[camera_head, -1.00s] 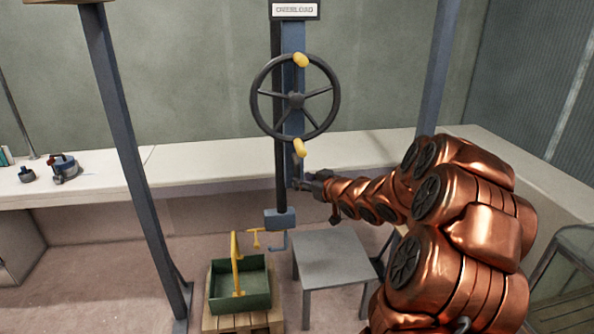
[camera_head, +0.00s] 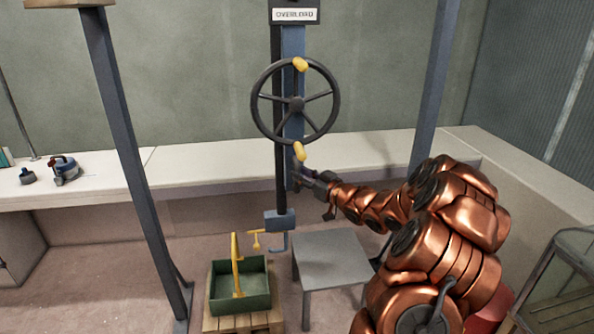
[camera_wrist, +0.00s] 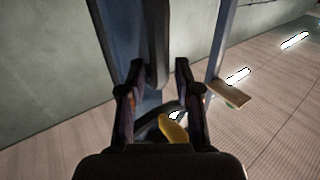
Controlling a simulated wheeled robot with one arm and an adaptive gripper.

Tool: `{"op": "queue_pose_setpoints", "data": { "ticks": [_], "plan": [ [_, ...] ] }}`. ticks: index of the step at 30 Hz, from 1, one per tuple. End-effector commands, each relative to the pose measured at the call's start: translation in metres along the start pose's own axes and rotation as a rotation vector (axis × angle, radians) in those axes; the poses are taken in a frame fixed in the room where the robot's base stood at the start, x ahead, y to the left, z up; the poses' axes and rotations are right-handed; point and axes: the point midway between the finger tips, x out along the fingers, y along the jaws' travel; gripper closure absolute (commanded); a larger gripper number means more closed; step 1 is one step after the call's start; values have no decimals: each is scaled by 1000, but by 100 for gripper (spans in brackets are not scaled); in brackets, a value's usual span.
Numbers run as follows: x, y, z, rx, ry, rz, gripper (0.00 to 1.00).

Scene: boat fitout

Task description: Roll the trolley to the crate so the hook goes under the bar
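The trolley, a blue-grey block (camera_head: 279,221), sits low on the dark upright rail with a small hook (camera_head: 280,246) beneath it and a yellow handle (camera_head: 256,240) at its left. The green crate (camera_head: 254,300), with an upright yellow bar (camera_head: 236,264), rests to the lower left; the hook is apart from the bar. My gripper (camera_head: 300,178) is at the rail, above the trolley and just below the handwheel's lower yellow knob (camera_head: 299,151). In the wrist view my gripper (camera_wrist: 158,70) has its fingers apart with nothing clearly held; the yellow knob (camera_wrist: 173,130) shows between them.
A black handwheel (camera_head: 296,104) is mounted on the blue post under an OVERLOAD sign (camera_head: 295,15). The crate stands on a wooden pallet (camera_head: 240,322). A grey table (camera_head: 330,260) stands right of it. A slanted post (camera_head: 135,170) is at the left; a long bench runs behind.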

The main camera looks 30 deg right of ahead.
Motion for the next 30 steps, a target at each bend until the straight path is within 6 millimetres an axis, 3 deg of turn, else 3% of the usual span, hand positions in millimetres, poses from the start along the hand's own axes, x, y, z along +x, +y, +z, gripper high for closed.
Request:
{"op": "queue_pose_setpoints", "data": {
  "ticks": [9, 20, 30],
  "plan": [
    [23, 1, -1, -2, 0, 1, 67],
    [25, 1, 0, -1, 0, 1, 67],
    [25, 1, 0, -1, 0, 1, 100]
  ]
}}
